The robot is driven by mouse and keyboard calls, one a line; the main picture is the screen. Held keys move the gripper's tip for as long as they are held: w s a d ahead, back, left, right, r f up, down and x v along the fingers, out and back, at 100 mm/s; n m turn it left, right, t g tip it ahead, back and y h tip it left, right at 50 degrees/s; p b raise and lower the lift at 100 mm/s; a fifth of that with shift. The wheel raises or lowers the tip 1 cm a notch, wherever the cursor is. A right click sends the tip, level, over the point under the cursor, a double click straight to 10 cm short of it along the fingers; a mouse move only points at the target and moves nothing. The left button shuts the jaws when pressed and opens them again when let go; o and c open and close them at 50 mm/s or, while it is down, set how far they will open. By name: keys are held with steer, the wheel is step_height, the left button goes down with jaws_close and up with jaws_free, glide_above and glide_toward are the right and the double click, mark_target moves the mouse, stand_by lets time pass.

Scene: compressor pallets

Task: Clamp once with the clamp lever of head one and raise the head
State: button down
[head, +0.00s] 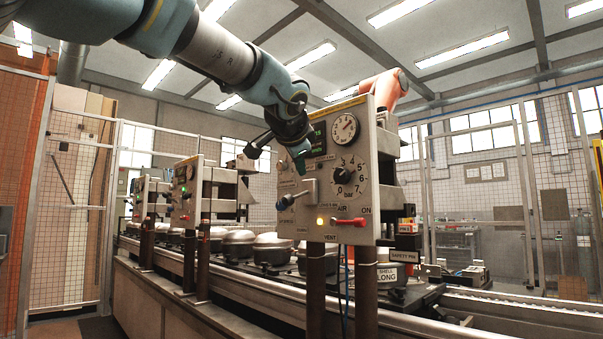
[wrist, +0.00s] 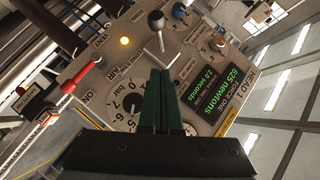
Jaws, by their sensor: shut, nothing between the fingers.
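The head one panel (head: 340,200) is a pale upright plate, its HEAD 1 label legible in the wrist view. A metal lever (head: 299,192) with a dark knob sits at its lower left, pointing down and left; it also shows in the wrist view (wrist: 156,22). Its label is too small to read. My gripper (head: 301,167) is shut and empty, in front of the panel just above this lever. Its green fingertips show in the wrist view (wrist: 161,76), apart from the lever's knob as far as I can tell.
The panel carries a pressure dial (head: 346,176), a gauge (head: 345,128), a red air lever (head: 348,222) and a lit amber lamp (head: 320,221). The green display (wrist: 208,93) reads 625 newtons, 2.0 seconds. More panels (head: 184,190) and round metal shells (head: 240,243) stand along the line at left.

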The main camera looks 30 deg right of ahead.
steer(key=v, duration=0.6)
steer(key=shift+s+a, duration=0.2)
steer(key=shift+r, duration=0.15)
steer(key=w+a+f+n+g+y, duration=0.1)
steer(key=w+a+f+n+y, duration=0.2)
steer(key=a+f, duration=0.55)
steer(key=w+a+f+n+g+y, duration=0.1)
steer(key=w+a+f+n+y, duration=0.3)
steer(key=f, duration=0.8)
steer(key=w+a+f+n+g, duration=0.2)
steer(key=w+a+f, duration=0.3)
steer(key=a+f, duration=0.4)
steer(key=s+a+f+n+g+y, duration=0.1)
steer(key=s+a+f+n+g, duration=0.2)
steer(key=a+f, duration=0.35)
steer(key=s+a+f+n, duration=0.4)
steer(key=s+a+f, duration=0.15)
steer(key=f, duration=0.25)
steer(key=s+a+f+n+g+y, duration=0.1)
steer(key=s+a+f+n+g, duration=0.15)
steer(key=a+f, duration=0.45)
step_height(320, 180, up, 21)
steer(key=p, duration=2.1)
steer(key=shift+s, duration=0.3)
